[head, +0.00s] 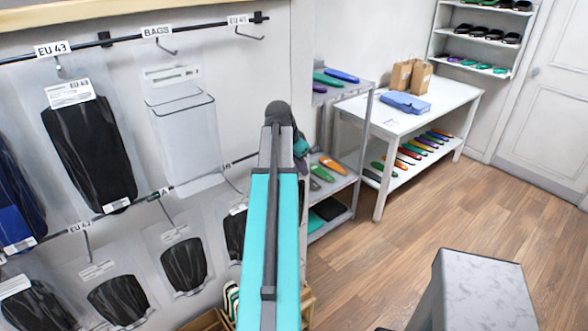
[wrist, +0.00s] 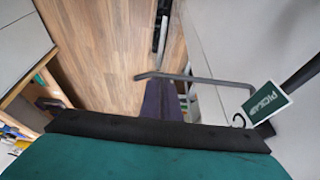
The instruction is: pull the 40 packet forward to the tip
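Clear packets with dark contents hang on wall hooks at the left of the head view. One of them (head: 90,140) is on the EU 43 hook, and smaller ones (head: 184,265) hang in the lower row. I cannot read a 40 on any label, so I cannot tell which is the 40 packet. My teal and grey arm reaches forward across the middle and hides part of the lower row. My gripper's fingers cannot be made out in either view. In the wrist view a bent grey hook (wrist: 205,79) crosses the middle, with a purple thing (wrist: 160,100) under it.
A BAGS hook (head: 165,45) holds a clear bag, and an EU 41 hook (head: 250,35) looks empty. A grey shelf rack (head: 335,185) and a white table (head: 440,100) stand beyond. A green card (wrist: 267,101) hangs at right.

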